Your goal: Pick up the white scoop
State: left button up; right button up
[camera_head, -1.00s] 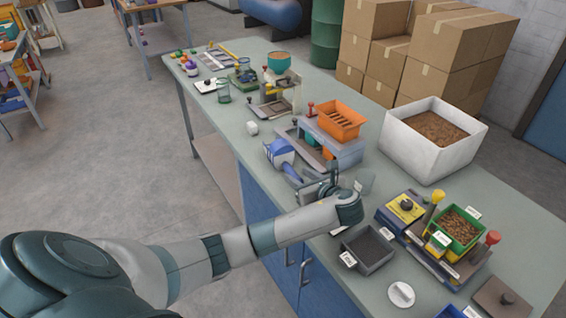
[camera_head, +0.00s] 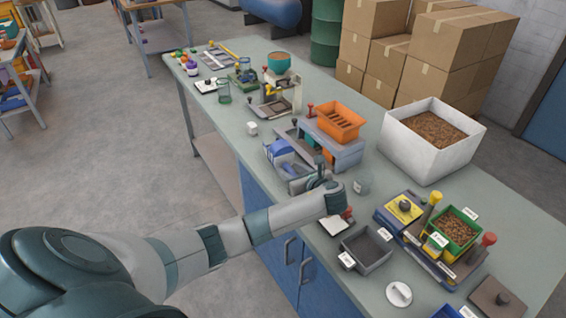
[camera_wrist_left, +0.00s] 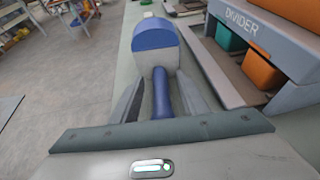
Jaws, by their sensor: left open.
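The scoop (camera_head: 277,149) lies near the front edge of the bench, beside the grey divider. In the left wrist view the scoop (camera_wrist_left: 153,38) has a white and blue head and a blue handle that points back toward my palm. My left gripper (camera_head: 298,178) is at the handle end of the scoop. In the wrist view its fingers (camera_wrist_left: 160,98) are open, one on each side of the handle, with visible gaps. The palm hides the handle's rear end. My right gripper is not in view.
The grey divider (camera_head: 347,152) with an orange bin (camera_head: 340,122) on top stands just right of the scoop. A small white block (camera_head: 251,128) sits beyond the scoop.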

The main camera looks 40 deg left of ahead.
pick_arm(q)
jog(key=shift+w+a+f, duration=0.15)
jog(key=shift+w+a, duration=0.05)
jog(key=shift+a, duration=0.05)
jog(key=shift+c, duration=0.6)
grip_shut()
notch_tip(320, 180, up, 10)
jog(key=shift+b, duration=0.85)
